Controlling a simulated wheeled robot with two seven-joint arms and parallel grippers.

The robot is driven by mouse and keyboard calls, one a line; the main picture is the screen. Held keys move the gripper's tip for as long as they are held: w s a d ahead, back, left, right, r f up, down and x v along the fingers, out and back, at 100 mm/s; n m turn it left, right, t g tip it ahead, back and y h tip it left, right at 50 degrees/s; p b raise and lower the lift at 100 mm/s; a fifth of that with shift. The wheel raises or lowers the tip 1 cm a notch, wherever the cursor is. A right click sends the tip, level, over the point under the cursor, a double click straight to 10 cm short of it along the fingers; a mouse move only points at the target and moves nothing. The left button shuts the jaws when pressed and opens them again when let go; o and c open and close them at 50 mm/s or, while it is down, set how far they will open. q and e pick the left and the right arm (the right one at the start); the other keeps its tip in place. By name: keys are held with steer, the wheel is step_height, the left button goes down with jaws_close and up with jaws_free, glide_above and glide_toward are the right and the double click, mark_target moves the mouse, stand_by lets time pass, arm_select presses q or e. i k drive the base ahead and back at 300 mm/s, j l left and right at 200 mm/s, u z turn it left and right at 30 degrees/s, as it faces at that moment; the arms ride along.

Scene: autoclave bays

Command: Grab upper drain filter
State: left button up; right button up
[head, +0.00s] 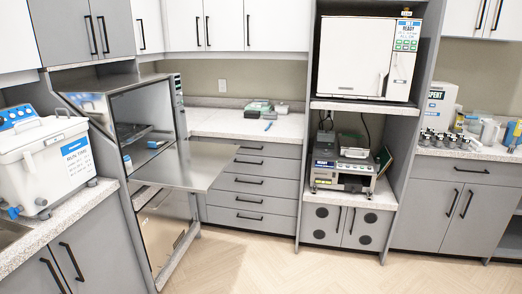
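The upper bay of a tall stainless autoclave (142,107) stands open in the head view, left of centre. Its flat metal door (205,168) is folded down level and sticks out toward the right. Inside the bay are a dark tray or rack (130,133) and a small blue item (127,160) near the left of the opening. I cannot make out a drain filter; the chamber floor is partly hidden in shadow and by the front frame. Neither of my grippers is in view.
A white bath unit (43,152) sits on the left counter. A lower metal panel (167,232) is below the open door. A white closed autoclave (363,58) stands above a smaller device (343,168) at right. The wood floor (270,262) ahead is clear.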

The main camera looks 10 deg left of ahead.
mark_target(158, 144)
steer(key=i+l+u, duration=0.15)
steer(key=i+u, duration=0.25)
steer(key=i, duration=0.2)
steer(key=i+l+u, duration=0.3)
steer(key=i+u, duration=0.15)
steer(key=i+l+u, duration=0.9)
steer(key=u, duration=0.2)
steer(key=i+l+u, duration=0.2)
steer(key=l+u, duration=0.15)
steer(key=i+l+u, duration=0.15)
steer(key=l+u, duration=0.6)
steer(key=l, duration=0.2)
steer(key=i+l+u, duration=0.1)
steer(key=l, duration=0.2)
steer(key=i+l+u, duration=0.1)
steer(key=l, duration=0.25)
steer(key=i, duration=0.05)
